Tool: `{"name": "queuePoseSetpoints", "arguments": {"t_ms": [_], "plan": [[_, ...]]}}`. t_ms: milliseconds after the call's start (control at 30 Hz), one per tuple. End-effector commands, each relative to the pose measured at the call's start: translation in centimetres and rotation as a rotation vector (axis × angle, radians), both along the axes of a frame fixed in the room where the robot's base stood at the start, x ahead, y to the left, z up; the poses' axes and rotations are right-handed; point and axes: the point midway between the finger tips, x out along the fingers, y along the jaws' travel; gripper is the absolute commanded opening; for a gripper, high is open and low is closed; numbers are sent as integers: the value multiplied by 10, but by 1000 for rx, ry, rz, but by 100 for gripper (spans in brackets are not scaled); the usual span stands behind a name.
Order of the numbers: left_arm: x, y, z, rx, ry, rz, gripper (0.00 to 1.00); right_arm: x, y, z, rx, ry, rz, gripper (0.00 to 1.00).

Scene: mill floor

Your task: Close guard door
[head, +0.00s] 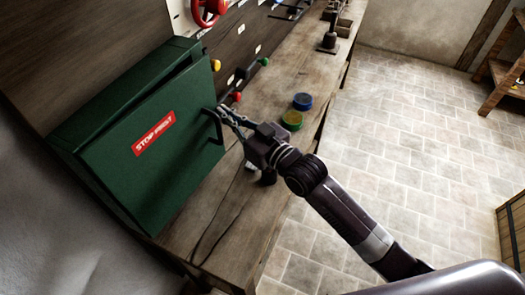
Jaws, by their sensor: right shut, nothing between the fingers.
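A dark handle (216,128) sits at the door's right edge. My right gripper (222,112) is shut and empty, its fingertips at the handle; I cannot tell whether they touch it. My left gripper is not in view.
A wall panel holds a red handwheel (208,10) and coloured knobs. Tiled floor (400,120) is open at right.

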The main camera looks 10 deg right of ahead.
Motion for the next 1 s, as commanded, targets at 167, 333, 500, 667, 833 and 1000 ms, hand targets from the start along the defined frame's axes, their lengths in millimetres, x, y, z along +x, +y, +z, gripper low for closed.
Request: {"name": "queuePoseSetpoints", "arguments": {"t_ms": [167, 333, 500, 667, 833, 1000], "plan": [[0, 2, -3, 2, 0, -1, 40, 16, 18, -1, 1, 1, -1, 0], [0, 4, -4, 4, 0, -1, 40, 24, 26, -1, -1, 1, -2, 0], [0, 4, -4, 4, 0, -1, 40, 27, 30, 1, 1, -1, -2, 0], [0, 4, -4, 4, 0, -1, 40, 27, 30, 2, 2, -2, -2, 0], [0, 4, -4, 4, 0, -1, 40, 27, 30, 3, 3, -4, -2, 0], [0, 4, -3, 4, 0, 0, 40, 27, 30, 4, 3, -5, -2, 0]]}}
